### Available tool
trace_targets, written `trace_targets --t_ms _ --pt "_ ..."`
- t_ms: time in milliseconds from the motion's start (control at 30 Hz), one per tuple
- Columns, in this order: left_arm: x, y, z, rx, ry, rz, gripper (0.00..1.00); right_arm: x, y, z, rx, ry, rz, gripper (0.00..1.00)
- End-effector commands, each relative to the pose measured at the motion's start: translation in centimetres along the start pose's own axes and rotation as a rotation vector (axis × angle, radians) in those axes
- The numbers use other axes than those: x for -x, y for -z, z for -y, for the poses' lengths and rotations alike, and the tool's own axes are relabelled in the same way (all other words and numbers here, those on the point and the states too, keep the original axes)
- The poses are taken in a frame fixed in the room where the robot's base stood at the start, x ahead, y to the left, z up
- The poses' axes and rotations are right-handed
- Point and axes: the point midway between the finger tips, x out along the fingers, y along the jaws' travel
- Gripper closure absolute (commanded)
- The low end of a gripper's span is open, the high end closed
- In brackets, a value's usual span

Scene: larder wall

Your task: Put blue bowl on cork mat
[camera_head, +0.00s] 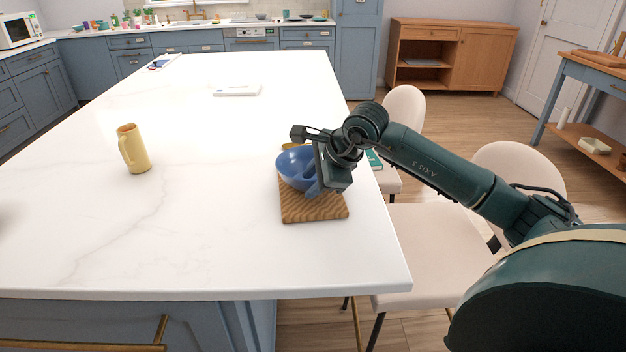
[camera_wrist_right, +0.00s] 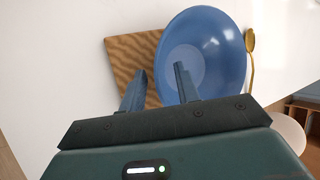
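The blue bowl (camera_head: 290,168) is at the far end of the brown wavy-grained cork mat (camera_head: 314,208), overlapping its far edge. I cannot tell whether it rests fully on the mat. My right gripper (camera_head: 313,182) is at the bowl's near right side. In the right wrist view, the gripper (camera_wrist_right: 162,72) has its fingers apart, one inside the bowl (camera_wrist_right: 215,45) and one outside over the mat (camera_wrist_right: 125,57). The rim passes between them with a visible gap. My left gripper is out of view.
A yellow utensil, perhaps a spoon (camera_wrist_right: 251,45), lies beside the bowl. A yellow mug (camera_head: 134,150) stands on the left of the white counter, and a pale flat object (camera_head: 237,90) lies farther back. The counter between mug and mat is clear. Chairs (camera_head: 404,105) stand along the right edge.

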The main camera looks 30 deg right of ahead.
Motion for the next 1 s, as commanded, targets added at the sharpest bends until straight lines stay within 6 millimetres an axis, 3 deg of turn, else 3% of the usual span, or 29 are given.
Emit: trace_targets --t_ms 367,800,1000 --pt "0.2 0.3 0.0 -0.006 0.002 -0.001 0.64 0.7 -0.1 0.2 0.0 0.002 0.0 0.66" --pt "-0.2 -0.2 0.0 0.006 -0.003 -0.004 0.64 9.5 0.0 0.2 0.002 0.004 -0.002 0.66" --pt "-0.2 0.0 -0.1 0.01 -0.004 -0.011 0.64 11.8 -0.1 0.2 0.001 0.001 0.0 0.66"
